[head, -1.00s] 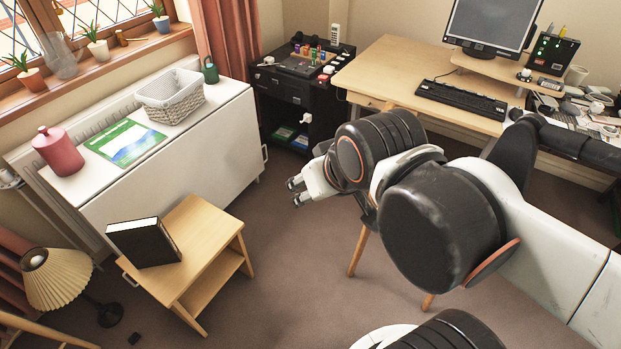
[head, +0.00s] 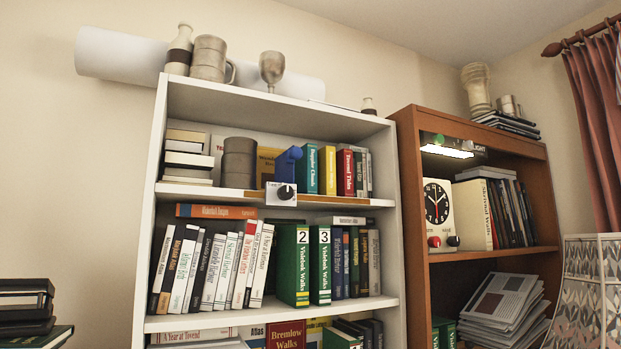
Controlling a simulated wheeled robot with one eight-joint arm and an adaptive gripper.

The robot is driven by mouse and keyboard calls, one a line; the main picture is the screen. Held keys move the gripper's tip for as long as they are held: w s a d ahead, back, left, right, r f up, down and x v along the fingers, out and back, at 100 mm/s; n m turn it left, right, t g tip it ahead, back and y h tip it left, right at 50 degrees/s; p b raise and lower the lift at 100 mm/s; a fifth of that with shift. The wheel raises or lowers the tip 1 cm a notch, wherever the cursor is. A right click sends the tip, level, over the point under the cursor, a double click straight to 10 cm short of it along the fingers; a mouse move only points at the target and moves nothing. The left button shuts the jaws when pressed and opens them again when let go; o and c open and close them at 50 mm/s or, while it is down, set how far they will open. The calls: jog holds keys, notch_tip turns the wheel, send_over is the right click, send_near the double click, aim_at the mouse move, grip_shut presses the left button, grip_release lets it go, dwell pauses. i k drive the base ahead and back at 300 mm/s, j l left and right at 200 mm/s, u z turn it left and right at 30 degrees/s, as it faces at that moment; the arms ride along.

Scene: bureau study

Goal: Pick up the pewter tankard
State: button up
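A pewter tankard (head: 210,58) with a handle on its right side stands upright on top of the white bookcase (head: 270,105). It is between a tall brown-and-white bottle (head: 179,48) on its left and a metal goblet (head: 272,68) on its right. The bottle stands very close to it. My gripper is not in the current head view, so its state now is hidden.
A long white paper roll (head: 118,53) lies behind the tankard. Packed books fill the shelves below.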

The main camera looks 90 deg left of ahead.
aim_at(239, 159)
jog(key=l+u, duration=0.1)
jog(key=u, duration=3.25)
jog(key=i+l+u, duration=0.1)
jog(key=u, duration=0.6)
